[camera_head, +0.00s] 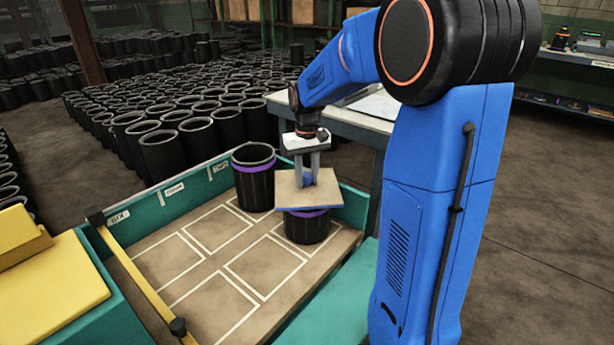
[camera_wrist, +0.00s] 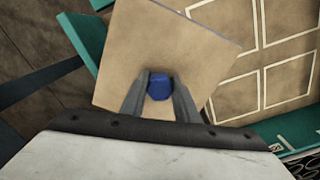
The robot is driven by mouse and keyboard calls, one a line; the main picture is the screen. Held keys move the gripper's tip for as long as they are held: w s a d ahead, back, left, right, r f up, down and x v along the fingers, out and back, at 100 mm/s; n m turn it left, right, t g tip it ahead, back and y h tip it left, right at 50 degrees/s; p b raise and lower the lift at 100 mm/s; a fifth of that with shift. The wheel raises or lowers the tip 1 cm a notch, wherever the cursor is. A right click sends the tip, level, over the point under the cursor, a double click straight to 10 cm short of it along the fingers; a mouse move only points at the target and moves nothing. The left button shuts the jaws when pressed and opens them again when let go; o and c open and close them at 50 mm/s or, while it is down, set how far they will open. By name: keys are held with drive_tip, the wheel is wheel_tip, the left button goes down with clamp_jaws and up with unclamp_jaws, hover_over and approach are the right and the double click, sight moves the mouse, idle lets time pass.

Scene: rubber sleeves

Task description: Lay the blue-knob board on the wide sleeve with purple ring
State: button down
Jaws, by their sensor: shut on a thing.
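My gripper (camera_head: 307,180) points down and is shut on this knob. Under the board stands a black sleeve (camera_head: 307,232) with a purple ring. The board hides its top, and I cannot tell if the two touch. A taller black sleeve (camera_head: 254,185) with a purple ring stands upright behind and to the left, its top open. In the wrist view the board (camera_wrist: 175,45) hides whatever is below it.
Both sleeves stand in a teal-walled tray (camera_head: 130,228) with white outlined rectangles on its tan floor; the front and left cells are empty. A yellow bar (camera_head: 140,285) crosses its left side. A table (camera_head: 345,118) stands behind. Many black sleeves (camera_head: 160,150) fill the floor beyond.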

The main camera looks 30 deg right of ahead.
drive_tip(key=shift+f, duration=0.5)
idle(0.4)
drive_tip(key=c, duration=1.3)
unclamp_jaws()
wheel_tip(320, 180, up, 17)
drive_tip(key=shift+r, duration=0.15)
drive_tip(key=s+a+f+t, duration=0.1)
drive_tip(key=s+a, duration=0.2)
drive_tip(key=s, duration=0.5)
drive_tip(key=s+a+f+t, duration=0.1)
drive_tip(key=s+a+f, duration=0.15)
drive_tip(key=s, duration=0.65)
drive_tip(key=s+a+f+t, duration=0.1)
drive_tip(key=s+f, duration=0.2)
drive_tip(key=s, duration=0.1)
drive_tip(key=s+a+f+n+t, duration=0.1)
drive_tip(key=s+f, duration=0.2)
drive_tip(key=s, duration=0.1)
drive_tip(key=s+a+f, duration=0.1)
drive_tip(key=s+f, duration=0.2)
drive_tip(key=s, duration=0.2)
drive_tip(key=shift+s+a+n+t, duration=0.1)
drive_tip(key=shift+a+n+t, duration=0.2)
drive_tip(key=shift+t, duration=0.1)
